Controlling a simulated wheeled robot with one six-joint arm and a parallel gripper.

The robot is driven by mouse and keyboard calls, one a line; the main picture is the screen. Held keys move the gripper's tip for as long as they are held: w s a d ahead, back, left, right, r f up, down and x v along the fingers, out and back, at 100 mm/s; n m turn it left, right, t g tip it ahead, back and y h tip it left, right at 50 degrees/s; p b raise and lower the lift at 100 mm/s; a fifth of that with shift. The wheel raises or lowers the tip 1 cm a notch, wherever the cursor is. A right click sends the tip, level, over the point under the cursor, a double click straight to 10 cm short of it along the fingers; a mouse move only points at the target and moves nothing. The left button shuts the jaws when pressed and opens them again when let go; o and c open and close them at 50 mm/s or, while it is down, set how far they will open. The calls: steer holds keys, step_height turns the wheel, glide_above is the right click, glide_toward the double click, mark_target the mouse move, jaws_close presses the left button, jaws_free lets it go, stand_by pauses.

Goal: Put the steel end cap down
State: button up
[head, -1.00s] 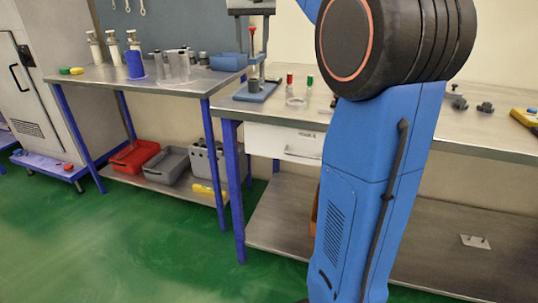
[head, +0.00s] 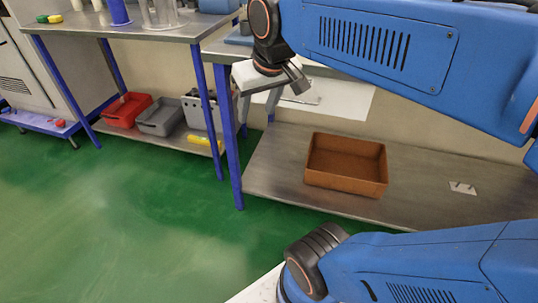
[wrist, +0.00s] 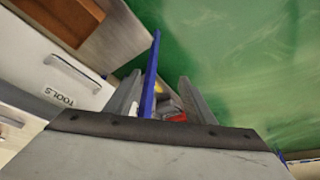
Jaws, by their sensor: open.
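My gripper (head: 257,110) is open in the head view, in front of the bench edge near its left blue leg. It also shows in the wrist view (wrist: 159,82), with its two grey fingers apart and nothing held between them. The blue leg, green floor and parts of a red bin show beyond the fingers. I cannot make out the steel end cap in either view. My arm hides most of the right bench's top in the head view.
A brown open bin (head: 346,187) stands on the lower shelf (head: 270,185); its inside looks empty. A metal plate (head: 463,188) lies to its right. Red (head: 126,108) and grey (head: 160,116) bins sit under the left bench (head: 140,30). The green floor (head: 120,220) is clear.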

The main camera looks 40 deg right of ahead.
steer(key=s+a+f+n, duration=0.1)
steer(key=s+a+f, duration=0.1)
steer(key=s+f, duration=0.5)
step_height(320, 180, down, 3)
steer(key=shift+s+r, duration=0.2)
steer(key=shift+s, duration=0.1)
